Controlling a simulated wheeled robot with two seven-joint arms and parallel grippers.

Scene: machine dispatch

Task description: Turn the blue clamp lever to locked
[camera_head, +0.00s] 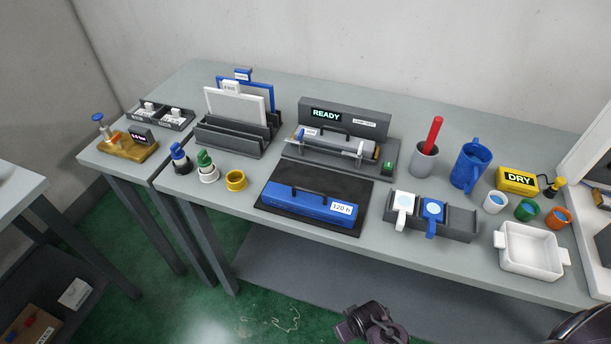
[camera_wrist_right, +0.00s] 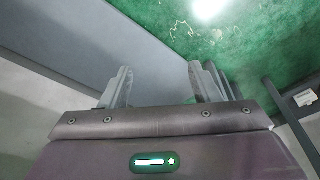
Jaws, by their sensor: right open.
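No part here is plainly marked as a blue clamp lever. A small brass-coloured fixture (camera_head: 128,149) on the far left table carries a blue knob on a post (camera_head: 98,118) and an orange part. A board on the low left shelf holds small red and blue parts (camera_head: 30,321), too small to make out. Whether either is the clamp, and its lever position, I cannot tell. My right gripper (camera_wrist_right: 158,88) is open and empty, with the table's underside and green floor beyond it. It is low in front of the table, apart from everything on it. My left gripper is out of view.
A machine with a READY sign (camera_head: 345,119) stands mid-table, behind a blue handled block (camera_head: 311,203). A dark rack (camera_head: 460,221), a white dish (camera_head: 530,252), a blue jug (camera_head: 470,166) and several cups stand to the right. The table's front edge lies between my gripper and these.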

